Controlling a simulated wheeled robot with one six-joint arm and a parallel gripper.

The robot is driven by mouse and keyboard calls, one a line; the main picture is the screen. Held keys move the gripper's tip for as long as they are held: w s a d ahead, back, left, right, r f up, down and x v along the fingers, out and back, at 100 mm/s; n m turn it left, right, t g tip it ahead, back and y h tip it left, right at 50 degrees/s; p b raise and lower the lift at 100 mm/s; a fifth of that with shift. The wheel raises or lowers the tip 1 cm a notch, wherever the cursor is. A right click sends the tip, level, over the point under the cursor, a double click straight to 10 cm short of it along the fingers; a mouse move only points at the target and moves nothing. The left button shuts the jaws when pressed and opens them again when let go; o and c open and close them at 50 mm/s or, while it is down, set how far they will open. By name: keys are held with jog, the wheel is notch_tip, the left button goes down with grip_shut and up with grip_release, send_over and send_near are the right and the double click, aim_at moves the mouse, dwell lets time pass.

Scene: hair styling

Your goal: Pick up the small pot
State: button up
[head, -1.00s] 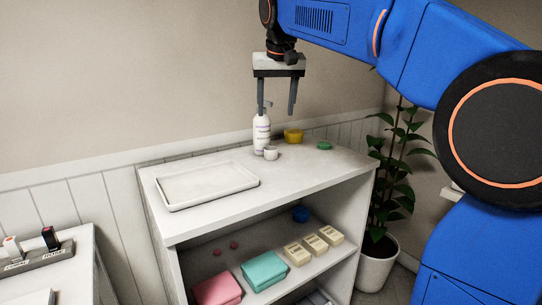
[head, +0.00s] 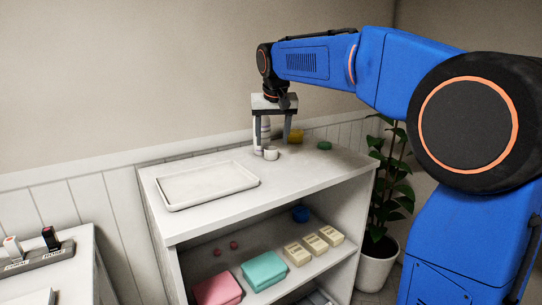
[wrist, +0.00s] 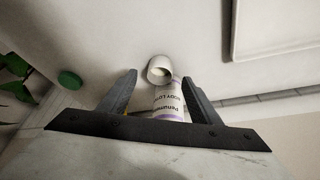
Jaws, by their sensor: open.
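The small white pot (head: 271,153) stands upright on the white shelf top, beside a white lotion bottle (head: 265,130). My gripper (head: 272,143) is open, pointing down over the pot and bottle. In the wrist view its fingertips (wrist: 159,78) lie on either side of the pot, with gaps. My left finger hides part of the bottle in the head view. I cannot tell whether finger and bottle touch.
A yellow tub (head: 296,136) and a green disc (head: 324,146) sit to the right of the pot. A white tray (head: 213,203) lies to the left. The wall (head: 140,80) stands close behind. The shelf's front right is clear.

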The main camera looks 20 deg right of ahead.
aim_at(271, 158)
jog(key=shift+x, duration=2.65)
jog(key=c, duration=1.2)
jog(key=shift+r, duration=0.1)
